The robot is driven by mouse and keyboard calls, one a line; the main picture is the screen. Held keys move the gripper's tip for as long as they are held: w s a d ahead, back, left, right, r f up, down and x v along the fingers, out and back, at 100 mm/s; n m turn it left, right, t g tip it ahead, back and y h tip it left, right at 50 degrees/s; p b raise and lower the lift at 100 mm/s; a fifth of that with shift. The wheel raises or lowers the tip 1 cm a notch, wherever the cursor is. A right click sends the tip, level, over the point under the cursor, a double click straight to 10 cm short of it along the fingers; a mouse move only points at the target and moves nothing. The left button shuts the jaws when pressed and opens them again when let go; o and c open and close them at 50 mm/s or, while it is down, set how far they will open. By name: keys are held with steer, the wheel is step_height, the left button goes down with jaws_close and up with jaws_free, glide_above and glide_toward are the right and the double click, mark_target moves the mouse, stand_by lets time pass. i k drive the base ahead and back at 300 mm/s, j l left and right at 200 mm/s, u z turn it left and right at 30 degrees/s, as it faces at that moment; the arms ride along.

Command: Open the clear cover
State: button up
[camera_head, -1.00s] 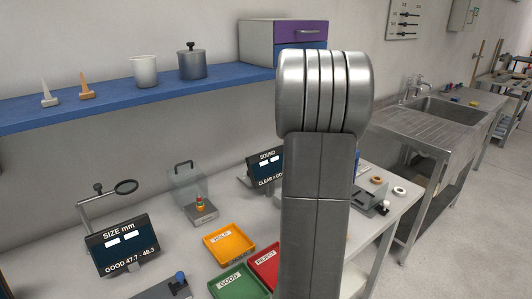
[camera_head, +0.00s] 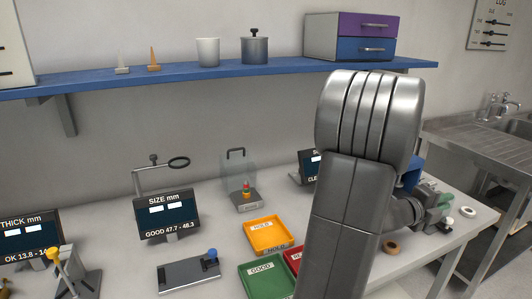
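The clear cover (camera_head: 236,172) is a see-through box with a dark handle on top. It stands at the back of the table, over or just behind a small grey base (camera_head: 246,207) that bears a red and yellow piece (camera_head: 247,191). I cannot tell whether the cover is fully down. My arm fills the right middle of the view and hides part of the table. The far end of my arm shows at the right above the table, well to the right of the cover. My gripper's fingers cannot be made out there.
Orange (camera_head: 270,234) and green (camera_head: 266,279) trays lie in front of the cover; a red tray (camera_head: 293,258) is partly hidden by my arm. A blue shelf (camera_head: 200,76) runs above.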

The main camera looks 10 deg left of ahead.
mark_target(222, 173)
steer(key=l+u, duration=0.1)
steer(key=u, duration=0.35)
steer(key=l+u, duration=0.1)
steer(key=u, duration=0.35)
steer(key=l+u, duration=0.1)
steer(key=u, duration=0.35)
steer(key=l+u, duration=0.2)
steer(key=u, duration=0.15)
steer(key=l+u, duration=0.45)
steer(key=u, duration=0.25)
